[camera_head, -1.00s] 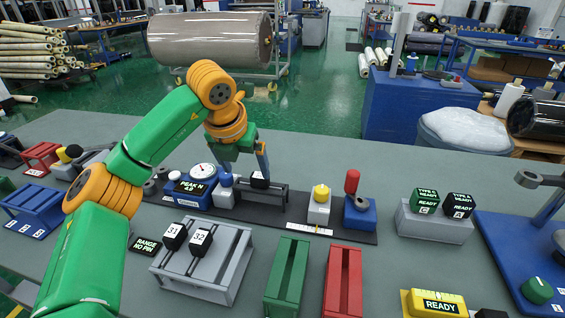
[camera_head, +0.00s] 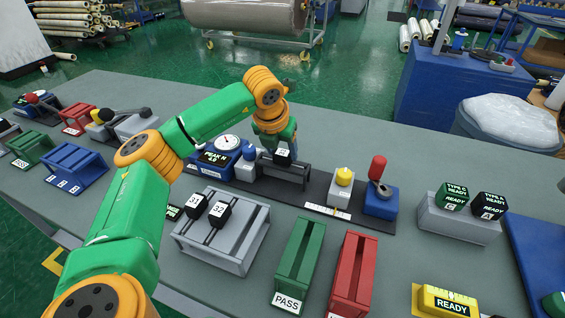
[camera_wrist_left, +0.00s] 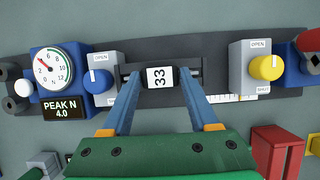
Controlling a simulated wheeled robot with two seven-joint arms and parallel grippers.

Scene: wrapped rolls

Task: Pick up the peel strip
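The item labelled 33, which I take to be the peel strip (camera_head: 283,158), is small and black with a white label. It sits in the dark holder (camera_head: 262,169) on the test fixture. In the left wrist view the strip (camera_wrist_left: 160,78) lies between the two blue fingers of my left gripper (camera_wrist_left: 160,76). The fingers are spread, with a visible gap on each side of the white label. Contact with its black sides is hard to tell. In the head view my left gripper (camera_head: 275,145) points down over the holder and partly hides it. My right gripper is out of view.
A gauge block (camera_head: 222,152) stands left of the holder; a yellow-knobbed block (camera_head: 342,186) and a red-handled clamp (camera_head: 380,195) stand right. In front are a grey rack (camera_head: 240,240) with items 31 and 32, a green PASS tray (camera_head: 298,268) and a red tray (camera_head: 352,275).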

